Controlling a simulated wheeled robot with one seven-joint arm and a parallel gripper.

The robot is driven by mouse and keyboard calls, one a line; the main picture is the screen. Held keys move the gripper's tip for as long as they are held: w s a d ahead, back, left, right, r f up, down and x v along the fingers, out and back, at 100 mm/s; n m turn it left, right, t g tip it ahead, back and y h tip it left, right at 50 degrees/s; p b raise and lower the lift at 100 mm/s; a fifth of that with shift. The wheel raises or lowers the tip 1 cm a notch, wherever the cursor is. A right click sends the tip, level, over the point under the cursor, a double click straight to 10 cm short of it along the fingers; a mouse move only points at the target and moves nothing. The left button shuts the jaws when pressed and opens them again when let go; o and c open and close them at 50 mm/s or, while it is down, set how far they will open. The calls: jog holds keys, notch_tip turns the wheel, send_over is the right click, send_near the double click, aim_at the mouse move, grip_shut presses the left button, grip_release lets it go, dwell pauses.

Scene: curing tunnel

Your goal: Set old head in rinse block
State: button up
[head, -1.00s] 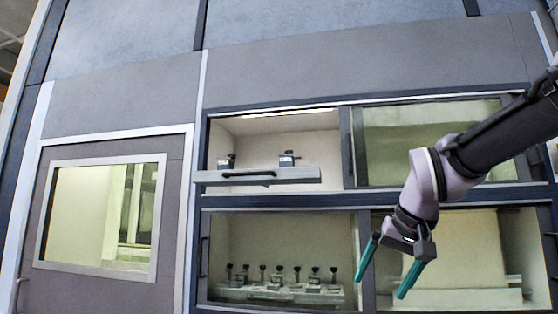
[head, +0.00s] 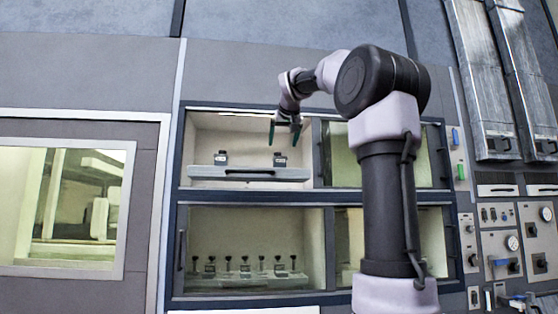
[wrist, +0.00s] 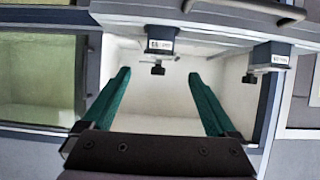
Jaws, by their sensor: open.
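Two small dark heads stand on a grey pull-out shelf (head: 210,173) in the upper left bay: a left head (head: 221,158) and a right head (head: 280,159). Which one is the old head, I cannot tell. My gripper (head: 284,142) is open and empty, its teal fingers pointing down just above the right head. In the wrist view, my gripper (wrist: 159,76) has one labelled head (wrist: 161,40) ahead between its fingertips, apart from them; the other head (wrist: 268,60) is off to the right. Several dark-topped heads (head: 245,265) stand in a pale rack (head: 250,282) in the lower left bay.
The shelf has a dark bar handle (head: 248,173) on its front. A glazed panel (head: 340,160) closes the bay to the right. Framed bay edges (head: 250,197) separate the upper and lower bays. A control panel (head: 505,240) with gauges is at far right.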

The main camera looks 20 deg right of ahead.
aim_at(280, 157)
jog(key=x, duration=0.9)
grip_shut()
jog(key=shift+r, duration=3)
jog(key=shift+d+r, duration=0.1)
jog(key=shift+r, duration=1.4)
